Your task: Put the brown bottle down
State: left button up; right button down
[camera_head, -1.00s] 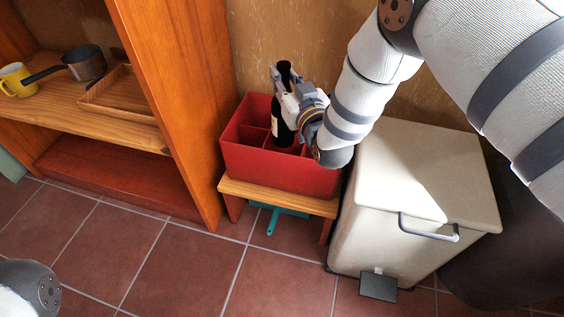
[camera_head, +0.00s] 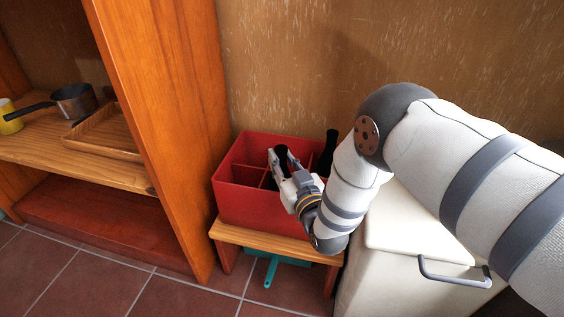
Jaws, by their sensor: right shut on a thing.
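The brown bottle (camera_head: 282,153) looks nearly black. My right gripper (camera_head: 285,166) is shut on it near the neck. The bottle stands roughly upright with its lower part down inside a front compartment of the red divided crate (camera_head: 240,207). The crate walls and my gripper hide its lower part, so I cannot tell whether its base touches the crate floor. My left gripper is out of view.
A second dark bottle (camera_head: 329,152) stands at the crate's right end, partly behind my right arm. The crate rests on a low wooden stool (camera_head: 262,240). A white bin (camera_head: 400,270) is at right, a wooden shelf (camera_head: 90,168) at left.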

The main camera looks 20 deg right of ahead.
jog(key=shift+f, duration=0.2)
jog(key=c, duration=1.4)
grip_release()
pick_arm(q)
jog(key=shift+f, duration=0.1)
pick_arm(e)
jog(key=shift+r, duration=0.3)
pick_arm(q)
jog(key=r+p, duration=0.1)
jog(key=p, duration=0.1)
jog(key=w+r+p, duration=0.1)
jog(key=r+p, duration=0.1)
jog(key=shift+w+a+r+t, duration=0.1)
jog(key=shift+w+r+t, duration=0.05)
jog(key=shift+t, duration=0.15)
pick_arm(e)
jog(key=s, duration=1.2)
jog(key=shift+d+f, duration=0.15)
jog(key=shift+d, duration=0.05)
